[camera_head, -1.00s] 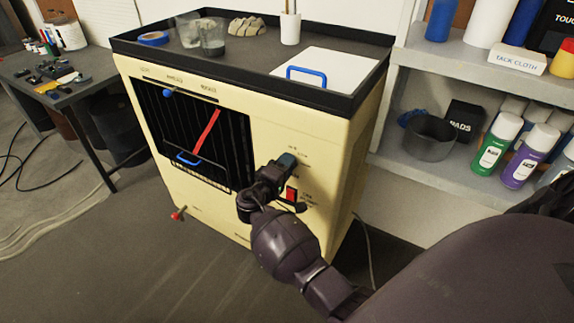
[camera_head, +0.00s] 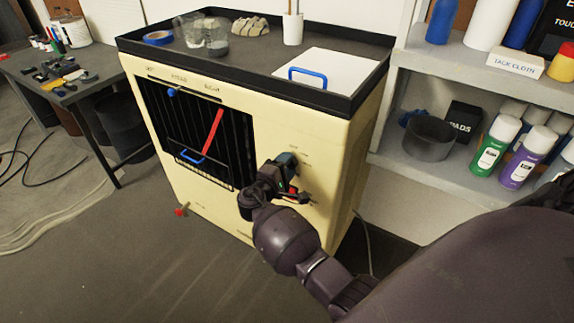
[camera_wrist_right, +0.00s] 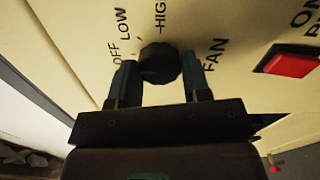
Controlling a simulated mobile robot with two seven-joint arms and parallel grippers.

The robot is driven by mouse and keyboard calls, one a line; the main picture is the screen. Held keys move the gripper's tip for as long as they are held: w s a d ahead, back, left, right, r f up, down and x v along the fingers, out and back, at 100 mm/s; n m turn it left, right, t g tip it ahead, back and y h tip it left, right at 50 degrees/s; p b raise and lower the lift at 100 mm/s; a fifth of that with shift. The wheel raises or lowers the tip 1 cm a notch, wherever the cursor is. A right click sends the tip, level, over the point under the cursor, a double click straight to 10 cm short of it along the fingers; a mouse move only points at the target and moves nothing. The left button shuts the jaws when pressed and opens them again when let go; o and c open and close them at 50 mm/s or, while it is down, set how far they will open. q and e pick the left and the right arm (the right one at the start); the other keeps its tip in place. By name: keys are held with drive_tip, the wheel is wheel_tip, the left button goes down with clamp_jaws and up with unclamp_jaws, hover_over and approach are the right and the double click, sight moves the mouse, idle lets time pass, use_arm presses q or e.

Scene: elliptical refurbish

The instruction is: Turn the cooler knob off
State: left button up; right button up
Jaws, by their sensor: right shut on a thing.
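The cream cooler (camera_head: 215,209) stands in the middle of the head view. My right gripper (camera_head: 287,163) is at the upper right of its front panel. In the right wrist view, the black knob (camera_wrist_right: 159,62) sits between the two fingertips of this gripper (camera_wrist_right: 160,68), which is shut on it. Printed labels OFF, LOW, HIGH and FAN surround the knob. Its pointer mark cannot be made out, so I cannot tell its setting. The gripper hides the knob in the head view. My left gripper is not in view.
A red switch (camera_wrist_right: 291,61) lies right of the knob in the wrist view. The cooler's top tray (camera_head: 240,62) holds jars, tape and a white lid with a blue handle (camera_head: 307,74). A shelf (camera_head: 400,160) with spray cans stands right, a tool table (camera_head: 25,65) left.

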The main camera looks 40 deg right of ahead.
drive_tip(key=o, duration=0.9)
drive_tip(key=v, duration=1)
drive_tip(key=shift+s+a, duration=0.15)
drive_tip(key=shift+a, duration=0.25)
